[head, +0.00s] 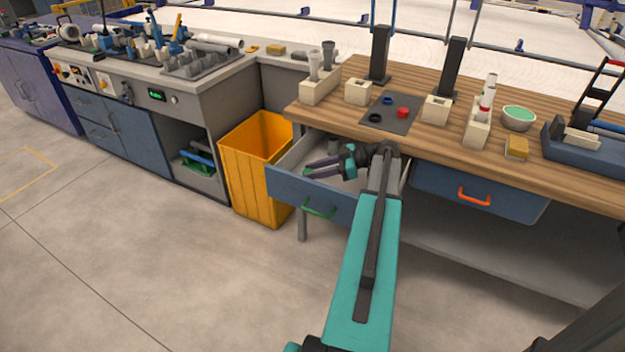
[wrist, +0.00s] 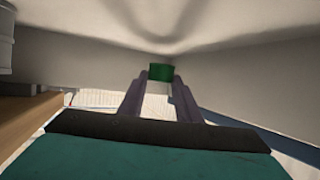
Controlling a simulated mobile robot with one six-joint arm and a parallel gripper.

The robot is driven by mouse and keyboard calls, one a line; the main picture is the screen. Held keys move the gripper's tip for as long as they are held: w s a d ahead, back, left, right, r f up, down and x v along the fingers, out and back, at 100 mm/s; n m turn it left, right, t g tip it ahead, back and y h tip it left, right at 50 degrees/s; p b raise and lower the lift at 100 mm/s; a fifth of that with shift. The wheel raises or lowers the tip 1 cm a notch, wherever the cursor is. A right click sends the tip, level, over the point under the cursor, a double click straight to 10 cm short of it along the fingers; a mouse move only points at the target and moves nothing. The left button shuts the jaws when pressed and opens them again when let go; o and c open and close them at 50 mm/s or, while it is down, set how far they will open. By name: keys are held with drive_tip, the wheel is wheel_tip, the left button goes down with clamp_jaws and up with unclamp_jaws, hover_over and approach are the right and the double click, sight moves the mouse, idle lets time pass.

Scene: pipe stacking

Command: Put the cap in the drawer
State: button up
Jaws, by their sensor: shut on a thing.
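The drawer (head: 292,186) with a green handle is pulled open under the wooden bench, at its left part. My gripper (head: 308,170) reaches into the space over the open drawer, its fingers pointing left. In the wrist view a green cap (wrist: 161,72) sits between the fingertips, and my gripper (wrist: 160,84) is shut on it. Pale drawer walls surround the fingers there. I cannot tell whether the cap touches the drawer floor.
A yellow bin (head: 256,165) stands close to the drawer's left side. A second drawer with an orange handle (head: 474,197) is shut on the right. On the bench (head: 345,128), a dark mat (head: 391,112) holds blue, red and black rings. Several pipe holders stand around it.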

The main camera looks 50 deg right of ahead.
drive_tip(key=shift+f, duration=1.55)
drive_tip(key=shift+f, duration=0.15)
drive_tip(key=o, duration=1)
drive_tip(key=shift+r, duration=0.2)
drive_tip(key=shift+v, duration=3.75)
